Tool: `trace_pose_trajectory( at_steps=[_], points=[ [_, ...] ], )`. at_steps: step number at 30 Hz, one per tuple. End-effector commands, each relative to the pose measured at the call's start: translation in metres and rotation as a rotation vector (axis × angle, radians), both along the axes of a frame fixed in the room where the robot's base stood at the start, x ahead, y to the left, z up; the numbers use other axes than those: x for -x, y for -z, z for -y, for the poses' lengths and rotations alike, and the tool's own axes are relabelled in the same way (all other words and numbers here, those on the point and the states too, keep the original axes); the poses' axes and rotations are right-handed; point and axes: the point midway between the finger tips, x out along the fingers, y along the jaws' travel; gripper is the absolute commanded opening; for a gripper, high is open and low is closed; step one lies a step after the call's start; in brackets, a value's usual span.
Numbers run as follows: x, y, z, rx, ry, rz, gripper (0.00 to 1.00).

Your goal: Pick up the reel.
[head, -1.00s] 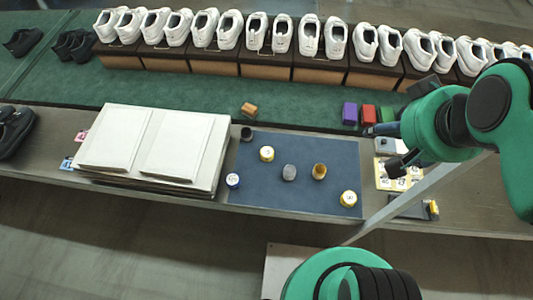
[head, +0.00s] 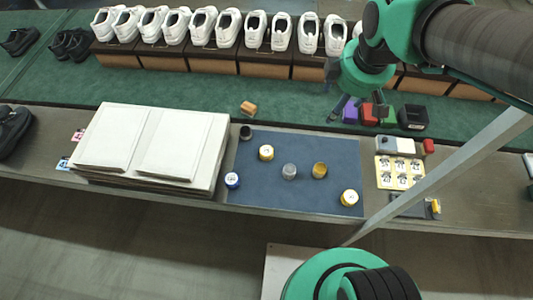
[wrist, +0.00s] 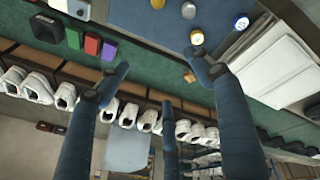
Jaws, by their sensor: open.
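I cannot tell for sure which small round piece is the reel. On the dark blue mat (head: 260,195) stand a grey cylinder (head: 289,171) and a gold-brown cylinder (head: 319,170), side by side near the middle. Yellow-rimmed, white-topped pieces stand at the mat's upper left (head: 266,152) and lower right (head: 349,197). My gripper (head: 357,110) is open and empty, above the coloured blocks behind the mat's right end. In the wrist view my gripper's fingers (wrist: 160,64) are spread with nothing between them; small round pieces show at the top.
A blue-rimmed piece (head: 232,180) and a dark round piece (head: 246,132) stand by the mat's left edge. White panels (head: 160,140) are stacked left. An orange block (head: 248,108) lies behind. A yellow card (head: 385,172) lies right. White shoes (head: 255,30) line the back.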

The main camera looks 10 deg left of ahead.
Motion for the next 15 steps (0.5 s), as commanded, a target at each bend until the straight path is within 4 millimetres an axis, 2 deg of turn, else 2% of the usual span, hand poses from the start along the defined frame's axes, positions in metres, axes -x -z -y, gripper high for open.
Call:
trace_pose_trajectory(
  at_steps=[1,6,11,15],
  points=[
    [-0.01,0.015,-0.011,0.025,-0.09,-0.017,0.66],
    [-0.039,0.059,-0.046,0.104,-0.412,-0.054,0.66],
    [-0.06,0.107,-0.08,0.167,-0.717,-0.085,0.66],
    [-0.073,0.153,-0.111,0.214,-0.986,-0.11,0.66]
  ],
)
